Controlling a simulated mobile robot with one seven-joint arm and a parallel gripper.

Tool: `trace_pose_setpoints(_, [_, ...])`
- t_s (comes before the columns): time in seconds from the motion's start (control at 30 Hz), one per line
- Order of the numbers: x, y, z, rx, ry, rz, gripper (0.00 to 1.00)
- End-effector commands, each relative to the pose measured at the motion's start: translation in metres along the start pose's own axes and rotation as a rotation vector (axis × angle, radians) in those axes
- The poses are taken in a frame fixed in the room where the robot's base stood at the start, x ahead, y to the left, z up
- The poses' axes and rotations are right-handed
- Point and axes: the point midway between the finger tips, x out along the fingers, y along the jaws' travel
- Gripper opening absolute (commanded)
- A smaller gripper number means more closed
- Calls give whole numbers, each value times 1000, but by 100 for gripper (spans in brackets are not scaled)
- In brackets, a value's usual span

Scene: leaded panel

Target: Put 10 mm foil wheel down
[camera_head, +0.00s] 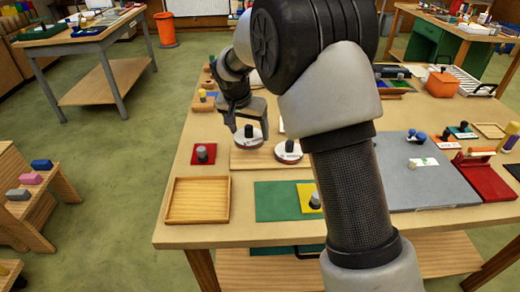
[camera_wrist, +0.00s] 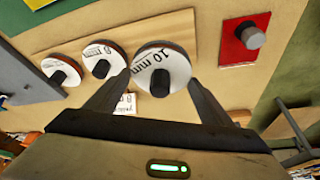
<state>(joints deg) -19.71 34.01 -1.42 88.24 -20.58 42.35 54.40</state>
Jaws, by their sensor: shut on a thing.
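The 10 mm foil wheel (camera_wrist: 161,66) is a white-faced disc with a brown rim and a dark knob, its "10 mm" label readable in the wrist view. My gripper (camera_wrist: 155,88) is shut on its knob. In the head view, the wheel (camera_head: 248,139) hangs below my gripper (camera_head: 248,126), over or on the left part of a wooden board (camera_head: 245,160); I cannot tell whether it touches. Two similar wheels sit in a row beside it in the wrist view, one in the middle (camera_wrist: 101,65) and one further left (camera_wrist: 58,74). One of them (camera_head: 289,152) shows in the head view.
A red square with a grey knob (camera_head: 203,153) lies left of the board. An empty wooden tray (camera_head: 197,200) and green and yellow sheets (camera_head: 275,202) are at the front. A grey mat (camera_head: 415,175) lies right. My arm hides the table's middle.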

Motion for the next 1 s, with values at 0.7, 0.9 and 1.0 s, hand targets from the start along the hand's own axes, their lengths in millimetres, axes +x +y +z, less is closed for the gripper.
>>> trace_pose_setpoints(0.7, [58, 0, 24, -1, 2, -1, 55])
trace_pose_setpoints(0.9, [62, -1, 26, -1, 2, -1, 55])
trace_pose_setpoints(1.0, [61, 0, 25, -1, 1, -1, 92])
